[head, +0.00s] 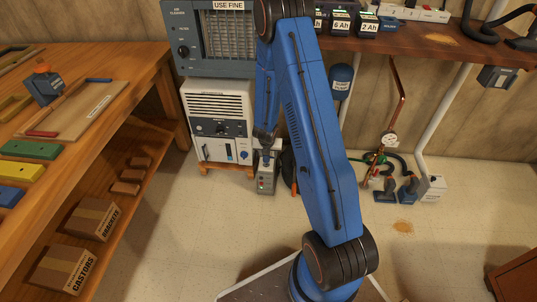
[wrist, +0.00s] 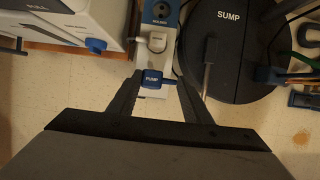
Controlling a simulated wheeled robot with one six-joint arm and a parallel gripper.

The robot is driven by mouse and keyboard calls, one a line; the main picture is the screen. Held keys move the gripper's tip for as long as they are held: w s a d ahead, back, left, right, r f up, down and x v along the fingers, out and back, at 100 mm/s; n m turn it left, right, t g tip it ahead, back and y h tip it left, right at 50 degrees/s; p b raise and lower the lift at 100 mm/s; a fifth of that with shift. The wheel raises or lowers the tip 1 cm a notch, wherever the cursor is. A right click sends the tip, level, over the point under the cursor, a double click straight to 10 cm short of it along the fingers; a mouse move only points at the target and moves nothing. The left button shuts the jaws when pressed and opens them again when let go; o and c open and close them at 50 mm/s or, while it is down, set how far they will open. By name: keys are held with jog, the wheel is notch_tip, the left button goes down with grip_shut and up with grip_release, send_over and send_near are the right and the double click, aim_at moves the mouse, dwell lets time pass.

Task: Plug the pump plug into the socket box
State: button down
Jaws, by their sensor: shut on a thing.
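The blue pump plug (wrist: 153,80), labelled PUMP, is between the fingertips of my gripper (wrist: 158,82) in the wrist view. My gripper is shut on it. The plug is over the lower end of the pale socket box (wrist: 150,94); I cannot tell whether it is seated or just above. A white plug (wrist: 157,42) sits on the same box, farther up. In the head view the grey socket box (head: 265,182) stands on the floor below my gripper (head: 265,152), and the plug is too small to make out there.
A white dehumidifier (head: 216,125) stands close left of the box. The round black sump lid (wrist: 235,50) is close right, with a thin pole beside it. Open floor (head: 200,225) lies in front.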

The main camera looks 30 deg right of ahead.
aim_at(268, 158)
jog(key=shift+f, duration=1.95)
dwell(2.5)
jog(key=shift+r, duration=0.1)
dwell(0.4)
jog(key=shift+c, duration=1.9)
grip_release()
jog(key=shift+r, duration=0.1)
jog(key=shift+r, duration=3.4)
